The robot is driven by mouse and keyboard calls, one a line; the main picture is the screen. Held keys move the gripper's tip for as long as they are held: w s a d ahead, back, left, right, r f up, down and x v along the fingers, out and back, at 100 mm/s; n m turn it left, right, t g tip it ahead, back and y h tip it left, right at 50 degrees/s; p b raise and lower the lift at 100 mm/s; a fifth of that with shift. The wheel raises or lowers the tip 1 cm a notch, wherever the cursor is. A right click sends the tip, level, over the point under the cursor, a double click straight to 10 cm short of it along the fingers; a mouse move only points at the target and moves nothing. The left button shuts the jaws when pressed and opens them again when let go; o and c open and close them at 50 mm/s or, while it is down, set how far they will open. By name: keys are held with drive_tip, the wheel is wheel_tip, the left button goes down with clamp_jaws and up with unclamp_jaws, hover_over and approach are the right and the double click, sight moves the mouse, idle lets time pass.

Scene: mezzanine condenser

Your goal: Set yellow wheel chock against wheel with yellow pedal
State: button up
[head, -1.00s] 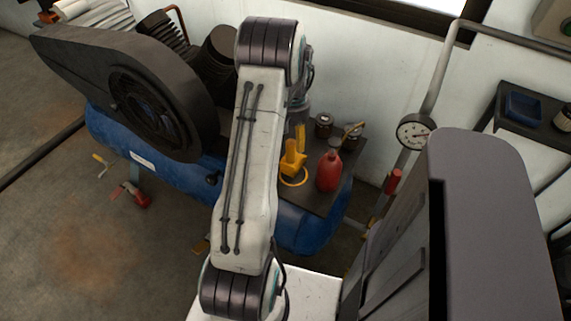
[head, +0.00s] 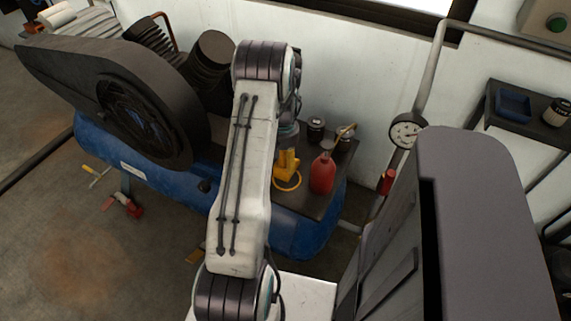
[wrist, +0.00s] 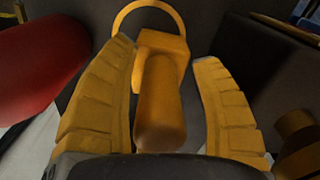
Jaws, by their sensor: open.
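The yellow wheel chock (head: 287,167), with a ring at one end, lies on the dark plate (head: 312,200) on top of the blue tank. In the wrist view the chock (wrist: 160,105) lies between the two yellow fingers of my gripper (wrist: 163,55). The fingers are open, with a gap visible on each side of the chock. In the head view my arm hides much of the gripper. A small yellow pedal-like piece (head: 97,172) shows low by the tank's left end; its wheel is not clear. A red wheel (head: 133,208) with a red lever stands nearby on the floor.
A red bottle (head: 322,174) stands just right of the chock and also shows in the wrist view (wrist: 35,60). Dark jars (head: 316,128) stand behind. A pipe with a gauge (head: 406,130) rises at right. The floor (head: 80,250) at left is largely clear.

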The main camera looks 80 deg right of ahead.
clamp_jaws()
idle(0.7)
